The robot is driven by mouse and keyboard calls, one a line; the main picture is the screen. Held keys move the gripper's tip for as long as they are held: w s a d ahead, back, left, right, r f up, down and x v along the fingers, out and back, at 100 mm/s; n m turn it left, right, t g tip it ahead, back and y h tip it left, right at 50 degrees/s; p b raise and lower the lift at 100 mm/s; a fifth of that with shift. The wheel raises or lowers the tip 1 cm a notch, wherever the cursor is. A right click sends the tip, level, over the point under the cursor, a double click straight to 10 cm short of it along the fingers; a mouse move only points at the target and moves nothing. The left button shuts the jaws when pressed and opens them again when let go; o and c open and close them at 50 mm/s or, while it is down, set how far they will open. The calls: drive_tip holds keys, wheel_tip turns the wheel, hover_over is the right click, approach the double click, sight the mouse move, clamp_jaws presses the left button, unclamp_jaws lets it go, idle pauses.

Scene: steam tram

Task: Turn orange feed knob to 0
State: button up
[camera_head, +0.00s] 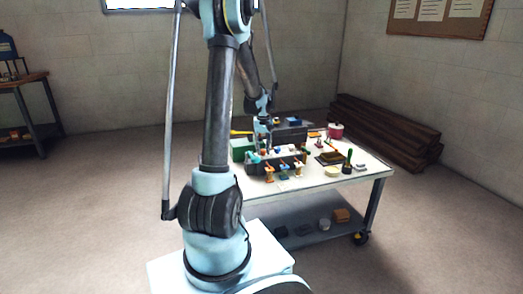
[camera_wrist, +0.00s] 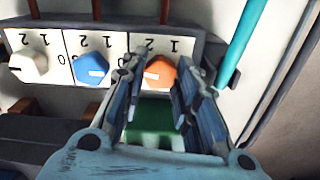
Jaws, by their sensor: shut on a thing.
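The orange feed knob (camera_wrist: 158,74) sits on a white dial plate marked with 1 and 2 in the wrist view. My gripper (camera_wrist: 160,72) has one finger on each side of the knob and is shut on it. The fingers cover the knob's sides and part of its plate, and no 0 shows beside it. In the head view my gripper is small at the far side of the table, over the model, and its fingers are too small to make out.
A blue knob (camera_wrist: 90,70) and a white knob (camera_wrist: 28,65) stand in a row to the left of the orange one. A teal rod (camera_wrist: 241,45) rises close to the right finger. The table (camera_head: 345,183) holds several small items, including a red pot (camera_head: 335,131).

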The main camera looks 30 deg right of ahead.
drive_tip(key=m, duration=0.4)
drive_tip(key=shift+w+m, duration=0.15)
drive_tip(key=shift+m, duration=0.15)
drive_tip(key=m, duration=1.2)
drive_tip(key=shift+w+m, duration=0.1)
drive_tip(key=shift+m, duration=0.2)
drive_tip(key=m, duration=0.4)
drive_tip(key=shift+r+m, duration=0.1)
drive_tip(key=shift+m, duration=0.2)
drive_tip(key=m, duration=0.4)
drive_tip(key=shift+d, duration=0.1)
drive_tip(key=m, duration=0.5)
drive_tip(key=shift+m, duration=1.7)
drive_tip(key=shift+s, duration=0.2)
